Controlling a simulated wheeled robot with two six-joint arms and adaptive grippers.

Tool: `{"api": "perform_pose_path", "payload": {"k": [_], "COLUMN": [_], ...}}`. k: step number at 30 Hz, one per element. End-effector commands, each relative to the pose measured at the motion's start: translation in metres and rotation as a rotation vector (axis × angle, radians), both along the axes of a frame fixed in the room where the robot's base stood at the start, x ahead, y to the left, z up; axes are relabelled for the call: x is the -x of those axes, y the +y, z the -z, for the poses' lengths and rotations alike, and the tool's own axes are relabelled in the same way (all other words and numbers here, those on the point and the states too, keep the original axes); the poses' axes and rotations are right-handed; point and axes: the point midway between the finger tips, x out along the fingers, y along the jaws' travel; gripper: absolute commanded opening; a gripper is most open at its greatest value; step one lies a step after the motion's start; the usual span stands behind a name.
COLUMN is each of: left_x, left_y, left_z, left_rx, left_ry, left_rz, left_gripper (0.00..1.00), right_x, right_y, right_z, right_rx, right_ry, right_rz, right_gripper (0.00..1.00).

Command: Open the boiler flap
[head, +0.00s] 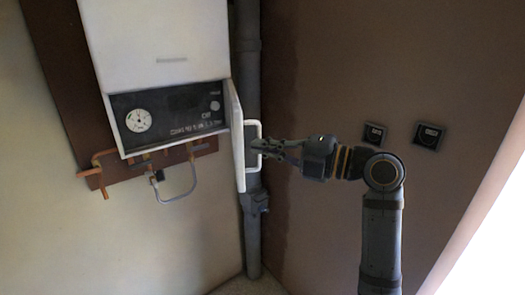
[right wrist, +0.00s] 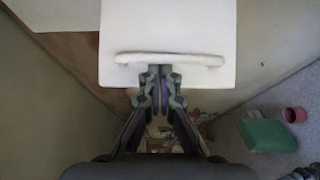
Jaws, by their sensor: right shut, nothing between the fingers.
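The white boiler (head: 155,40) hangs on the wall at upper left in the head view. Its flap (head: 238,135) stands swung out at the right side, seen nearly edge-on, and the dark control panel (head: 170,115) with a round gauge is exposed. The flap's white bar handle (head: 258,134) faces right. My right gripper (head: 256,149) is shut and empty, its fingertips at the handle. In the right wrist view the flap (right wrist: 168,25) fills the top, and the fingertips (right wrist: 160,76) overlap the handle (right wrist: 195,60); whether they touch it is unclear. My left gripper is not in view.
Copper pipes (head: 97,170) and a grey hose (head: 178,198) hang below the boiler. A dark vertical pipe (head: 252,225) runs down the corner behind the flap. Two sockets (head: 429,135) are on the brown wall. A green box (right wrist: 266,136) and a red pot (right wrist: 294,115) stand on the floor.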

Motion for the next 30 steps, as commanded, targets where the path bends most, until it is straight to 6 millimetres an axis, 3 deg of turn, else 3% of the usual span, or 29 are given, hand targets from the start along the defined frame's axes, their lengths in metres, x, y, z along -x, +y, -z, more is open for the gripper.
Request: {"api": "perform_pose_path", "payload": {"k": [1, 6, 12, 15, 30], "left_x": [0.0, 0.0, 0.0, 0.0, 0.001], "left_y": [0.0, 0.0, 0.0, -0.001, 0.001], "left_z": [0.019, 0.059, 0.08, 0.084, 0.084], "left_rx": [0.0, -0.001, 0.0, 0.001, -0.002], "left_ry": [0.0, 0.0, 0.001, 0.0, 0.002], "left_rz": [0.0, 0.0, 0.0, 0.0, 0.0], "left_gripper": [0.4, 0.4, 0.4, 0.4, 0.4], "right_x": [-0.004, -0.019, -0.042, -0.05, -0.055], "right_y": [-0.008, -0.049, -0.096, -0.11, -0.118], "right_z": [0.012, 0.013, 0.004, 0.001, -0.002], "right_rx": [0.009, 0.007, -0.001, -0.003, -0.005], "right_ry": [-0.003, 0.001, 0.006, 0.004, 0.004], "right_rz": [-0.015, -0.078, -0.085, -0.086, -0.088], "right_gripper": [0.0, 0.0, 0.0, 0.0, 0.0]}}
